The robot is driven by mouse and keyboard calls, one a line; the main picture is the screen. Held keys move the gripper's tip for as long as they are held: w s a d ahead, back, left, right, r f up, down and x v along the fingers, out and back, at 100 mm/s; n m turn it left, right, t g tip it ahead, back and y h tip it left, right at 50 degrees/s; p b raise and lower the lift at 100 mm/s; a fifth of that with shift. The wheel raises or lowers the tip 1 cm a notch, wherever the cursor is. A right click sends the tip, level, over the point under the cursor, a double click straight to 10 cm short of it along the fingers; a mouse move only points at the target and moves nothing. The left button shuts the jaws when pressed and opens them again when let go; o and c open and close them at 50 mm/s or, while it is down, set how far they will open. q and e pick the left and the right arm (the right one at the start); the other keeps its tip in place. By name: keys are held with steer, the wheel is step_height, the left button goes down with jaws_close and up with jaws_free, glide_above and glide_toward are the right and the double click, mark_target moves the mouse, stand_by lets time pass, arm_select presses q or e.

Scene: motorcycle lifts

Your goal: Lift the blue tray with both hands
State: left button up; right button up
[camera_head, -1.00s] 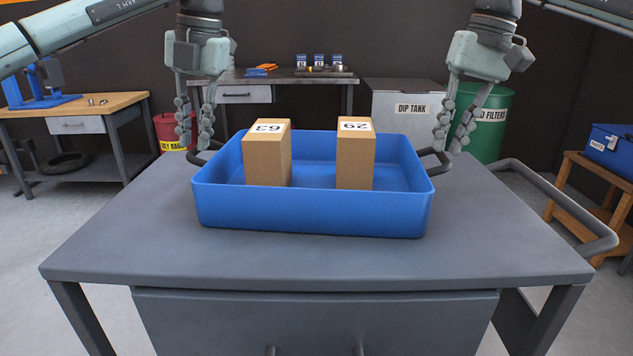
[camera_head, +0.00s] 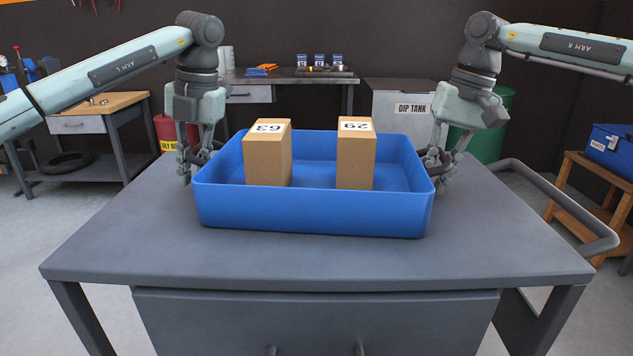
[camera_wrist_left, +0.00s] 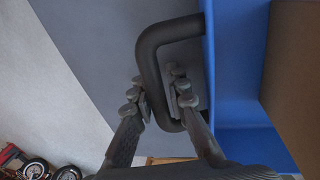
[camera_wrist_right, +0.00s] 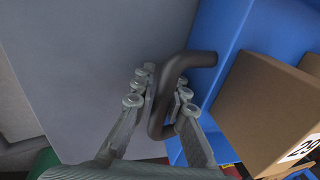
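The blue tray (camera_head: 312,210) sits level on the grey table and holds two brown boxes. Its dark left handle (camera_wrist_left: 150,65) shows in the left wrist view and its right handle (camera_wrist_right: 160,108) in the right wrist view. My left gripper (camera_head: 194,166) is down at the tray's left side, its fingers closed in on both sides of the left handle bar. My right gripper (camera_head: 437,168) is at the right side, its fingers likewise on both sides of the right handle bar. In the head view the fingers largely hide the handles.
Box 63 (camera_head: 267,160) stands left in the tray and box 29 (camera_head: 355,160) stands right of centre. The grey table (camera_head: 315,258) is bare in front of the tray. A grey rail (camera_head: 560,200) projects at the table's right. A bench and dip tank (camera_head: 402,112) stand behind.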

mark_target(440, 150)
arm_select(q)
jaws_close()
arm_select(e)
jaws_close()
arm_select(q)
steer(key=shift+r, duration=0.1)
arm_select(e)
steer(key=shift+r, duration=0.1)
